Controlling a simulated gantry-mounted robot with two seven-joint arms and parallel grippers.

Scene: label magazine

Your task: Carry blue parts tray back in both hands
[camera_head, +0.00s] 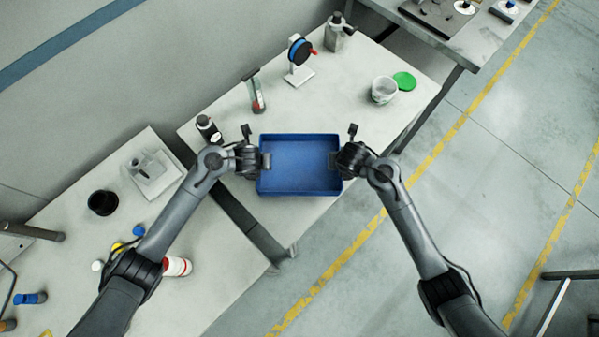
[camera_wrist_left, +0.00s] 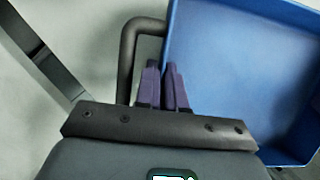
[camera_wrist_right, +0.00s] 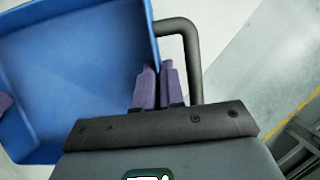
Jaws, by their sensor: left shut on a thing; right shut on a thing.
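The blue parts tray (camera_head: 300,180) is empty and sits between my two grippers in the head view, over the front edge of the far table. My left gripper (camera_head: 262,161) is shut on the tray's left side. In the left wrist view its purple fingers (camera_wrist_left: 165,85) close at the dark handle (camera_wrist_left: 128,60) beside the blue wall. My right gripper (camera_head: 338,160) is shut on the tray's right side. In the right wrist view its fingers (camera_wrist_right: 158,85) close by the other dark handle (camera_wrist_right: 192,60). I cannot tell whether the tray touches the table.
The far table (camera_head: 345,95) holds a dark bottle (camera_head: 208,128), a red-tipped tool (camera_head: 256,95), a spool stand (camera_head: 299,60), a grey canister (camera_head: 337,35), a white tub (camera_head: 383,90) and a green lid (camera_head: 405,81). The near-left table (camera_head: 215,290) carries several items. A gap separates the two tables.

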